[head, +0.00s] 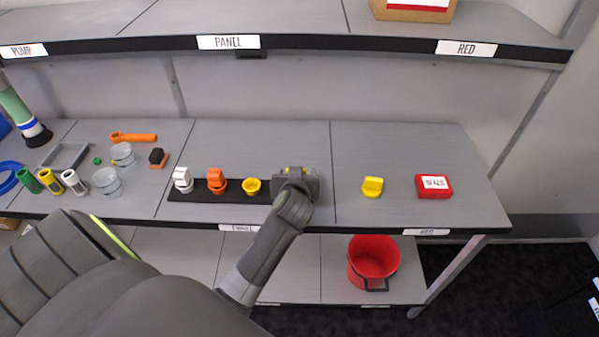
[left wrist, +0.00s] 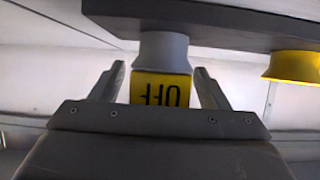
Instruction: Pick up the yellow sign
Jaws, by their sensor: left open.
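The yellow sign (left wrist: 160,88) with dark lettering, seemingly upside-down "OFF", fills the gap between my left gripper's fingers in the left wrist view. It adjoins a grey round base (left wrist: 164,50) at the dark strip. My left gripper (left wrist: 158,72) is open, with one finger on each side of the sign and small gaps visible. In the head view my left gripper (head: 297,180) is at the right end of the black strip (head: 215,196). It hides most of the sign, and only a bit of yellow shows there. My right gripper is in neither view.
On the strip stand a white piece (head: 183,179), an orange piece (head: 216,181) and an empty yellow base (head: 251,187). To the right are a yellow knob-like piece (head: 372,187) and a red box (head: 433,186). An upper shelf (head: 290,18) overhangs behind.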

